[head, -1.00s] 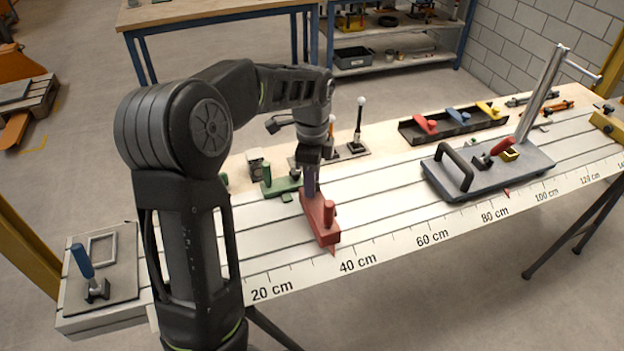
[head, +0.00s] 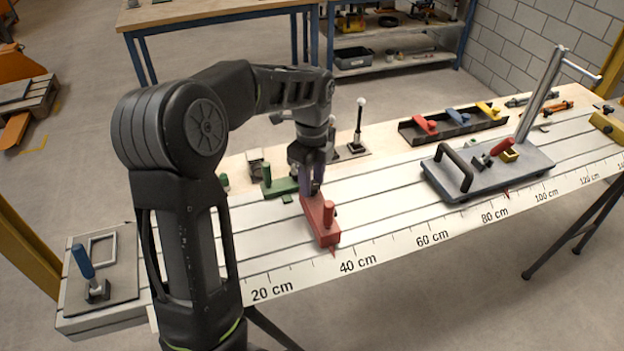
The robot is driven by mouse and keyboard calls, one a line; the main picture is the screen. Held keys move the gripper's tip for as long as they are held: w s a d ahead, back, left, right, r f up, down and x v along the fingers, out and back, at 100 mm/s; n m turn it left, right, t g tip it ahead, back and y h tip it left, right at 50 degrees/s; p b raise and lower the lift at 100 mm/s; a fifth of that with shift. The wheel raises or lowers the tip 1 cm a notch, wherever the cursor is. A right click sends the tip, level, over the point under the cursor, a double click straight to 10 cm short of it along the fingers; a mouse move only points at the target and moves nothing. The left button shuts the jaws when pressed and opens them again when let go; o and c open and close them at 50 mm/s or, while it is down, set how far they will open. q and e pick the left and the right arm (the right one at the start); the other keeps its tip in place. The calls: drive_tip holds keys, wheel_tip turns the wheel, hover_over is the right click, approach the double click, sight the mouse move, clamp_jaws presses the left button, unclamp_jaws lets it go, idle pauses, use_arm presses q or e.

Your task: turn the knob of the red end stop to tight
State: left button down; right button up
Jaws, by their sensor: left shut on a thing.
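The red end stop (head: 320,228) lies across the slotted white bed, its pointer tip at the scale a little left of the 40 cm mark. My right gripper is not in view.
A green stop (head: 282,187) lies just left of my gripper. A grey plate with a black handle (head: 455,168) and tilted post stands to the right. A dark tray (head: 452,128) with coloured pieces is behind. The bed between is clear.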

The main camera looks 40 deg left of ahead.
use_arm(q)
drive_tip(key=c, duration=0.9)
unclamp_jaws()
drive_tip(key=shift+c, duration=0.2)
wheel_tip(320, 180, up, 8)
drive_tip(key=shift+f+b, duration=0.1)
drive_tip(key=shift+b, duration=0.3)
